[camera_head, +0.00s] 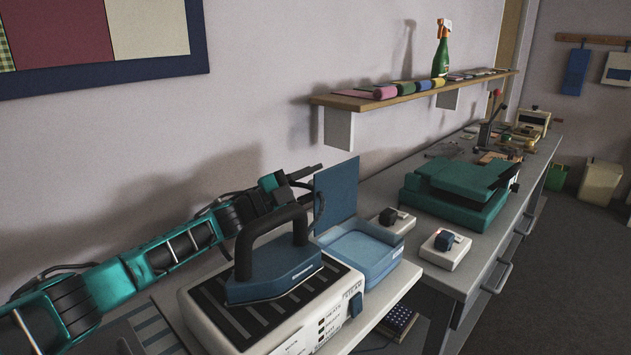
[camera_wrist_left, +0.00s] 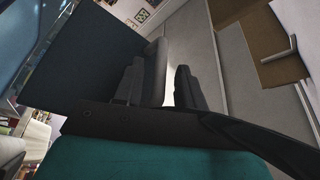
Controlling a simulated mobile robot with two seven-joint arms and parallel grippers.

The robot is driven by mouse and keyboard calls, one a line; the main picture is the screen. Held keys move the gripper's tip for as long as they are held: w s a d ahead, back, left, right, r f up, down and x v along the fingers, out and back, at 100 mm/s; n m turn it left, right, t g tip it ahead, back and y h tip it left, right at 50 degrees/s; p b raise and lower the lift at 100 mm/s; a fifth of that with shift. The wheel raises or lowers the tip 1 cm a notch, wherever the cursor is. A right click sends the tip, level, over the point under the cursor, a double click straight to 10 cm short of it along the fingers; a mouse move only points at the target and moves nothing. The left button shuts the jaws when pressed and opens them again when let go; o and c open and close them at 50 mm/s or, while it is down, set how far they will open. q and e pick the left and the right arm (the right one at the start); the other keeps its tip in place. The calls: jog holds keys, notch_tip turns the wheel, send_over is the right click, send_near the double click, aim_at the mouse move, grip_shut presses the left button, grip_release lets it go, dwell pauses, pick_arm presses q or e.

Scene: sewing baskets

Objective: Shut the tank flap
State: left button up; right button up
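The tank flap (camera_head: 337,188) is a flat dark blue panel standing upright at the back-left edge of the open, pale blue water tank (camera_head: 391,263). The tank is at the right end of the white steam station (camera_head: 258,322). My left gripper (camera_head: 313,178) is at the flap's left edge, partly hidden in the head view. In the left wrist view, a dark blue panel that looks like the flap (camera_wrist_left: 82,58) lies to the left of the fingers (camera_wrist_left: 170,88). My right gripper is not in view.
A blue iron (camera_head: 275,270) with a tall dark handle rests on the station in front of my left arm. Two small white switch boxes (camera_head: 445,250) and a green machine (camera_head: 455,195) stand right of the tank. A wall shelf (camera_head: 410,96) hangs above.

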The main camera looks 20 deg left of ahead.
pick_arm(q)
jog(key=shift+w+d, duration=0.1)
jog(key=shift+d, duration=0.05)
jog(key=shift+c, duration=0.2)
grip_shut()
jog(key=shift+r, duration=0.1)
dwell(0.3)
